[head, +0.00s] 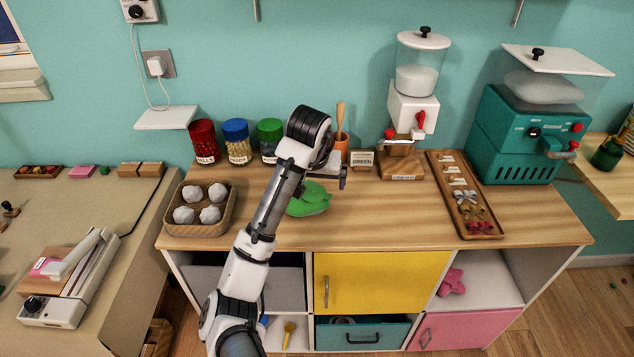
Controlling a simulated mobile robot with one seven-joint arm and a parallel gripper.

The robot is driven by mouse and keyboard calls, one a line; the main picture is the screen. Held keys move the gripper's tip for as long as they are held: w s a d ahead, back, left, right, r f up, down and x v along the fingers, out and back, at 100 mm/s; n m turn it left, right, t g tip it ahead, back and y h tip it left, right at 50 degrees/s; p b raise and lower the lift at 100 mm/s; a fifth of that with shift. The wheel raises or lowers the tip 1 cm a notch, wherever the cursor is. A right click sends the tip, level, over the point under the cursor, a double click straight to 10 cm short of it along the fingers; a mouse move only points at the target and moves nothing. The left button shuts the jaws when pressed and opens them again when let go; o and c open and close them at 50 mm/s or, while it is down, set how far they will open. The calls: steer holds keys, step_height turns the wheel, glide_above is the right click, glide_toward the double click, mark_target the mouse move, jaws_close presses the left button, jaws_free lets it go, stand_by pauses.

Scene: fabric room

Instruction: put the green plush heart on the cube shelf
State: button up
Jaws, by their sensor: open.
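The green plush heart (312,200) lies on the wooden top of the cube shelf (375,222), left of the middle. My arm covers part of its left side, so its full outline is hidden. My gripper (335,180) is open, just behind and above the heart's right part as seen from the head camera. Nothing shows between its fingers, and I cannot tell how high it is. The cube shelf has a yellow door, a teal drawer, a pink door and open cubbies below its top.
A tray of white balls (227,218) stands left. Red, blue and green jars (237,142), an orange pot (341,146) and a white dispenser (412,108) line the back. A bow tray (482,228) and teal machine (515,135) stand right. The front middle top is clear.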

steer(key=shift+v, duration=1)
